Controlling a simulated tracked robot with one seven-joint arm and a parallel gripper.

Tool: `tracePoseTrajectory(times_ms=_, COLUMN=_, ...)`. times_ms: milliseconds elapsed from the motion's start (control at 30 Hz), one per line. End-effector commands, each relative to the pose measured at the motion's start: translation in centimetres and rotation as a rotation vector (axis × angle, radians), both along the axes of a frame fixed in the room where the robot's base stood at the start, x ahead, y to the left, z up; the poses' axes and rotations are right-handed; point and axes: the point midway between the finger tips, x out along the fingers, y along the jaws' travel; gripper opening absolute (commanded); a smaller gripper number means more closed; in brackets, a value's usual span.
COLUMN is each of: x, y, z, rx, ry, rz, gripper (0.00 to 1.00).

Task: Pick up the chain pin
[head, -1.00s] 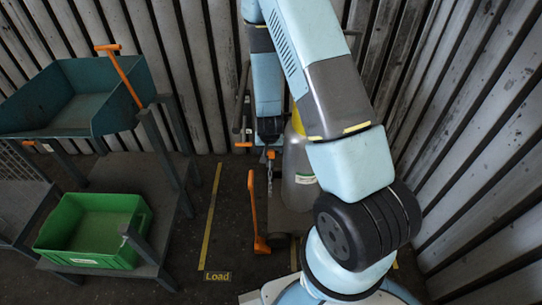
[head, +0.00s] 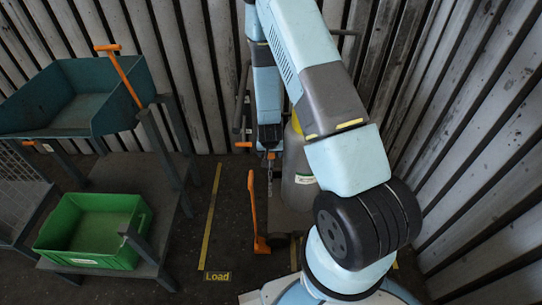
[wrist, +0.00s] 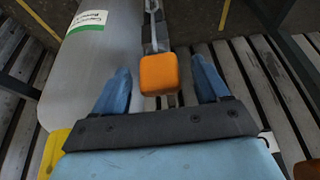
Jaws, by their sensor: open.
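The chain pin, as far as I can tell, is the orange block (wrist: 159,74) at the end of a chain (wrist: 154,18) in the wrist view. My gripper (wrist: 163,80) is open, with one blue finger on each side of the block and a visible gap to each. I see no contact. In the head view, my gripper (head: 269,137) is small and dark beside the cylinder, with a bit of the orange block (head: 271,155) showing just below it. The pin's shank is hidden.
A grey gas cylinder (head: 300,180) stands close right of my gripper; it fills the left of the wrist view (wrist: 85,70). An orange long-handled tool (head: 254,215) stands in front. A green crate (head: 95,235) and a teal bin (head: 90,95) are left. Slatted walls enclose the corner.

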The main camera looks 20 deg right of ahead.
Motion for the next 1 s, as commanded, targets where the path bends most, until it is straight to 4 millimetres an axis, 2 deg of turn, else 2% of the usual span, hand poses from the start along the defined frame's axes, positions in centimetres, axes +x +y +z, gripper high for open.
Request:
tracePoseTrajectory(times_ms=67, x=-0.01, y=0.0, z=0.02, rx=0.0, ry=0.0, rz=0.0, gripper=0.73)
tracePoseTrajectory(times_ms=633, x=-0.02, y=-0.01, z=0.04, rx=0.0, ry=0.0, rz=0.0, gripper=0.19)
tracePoseTrajectory(times_ms=1000, x=0.03, y=-0.06, z=0.54, rx=0.0, ry=-0.001, rz=-0.001, gripper=0.17)
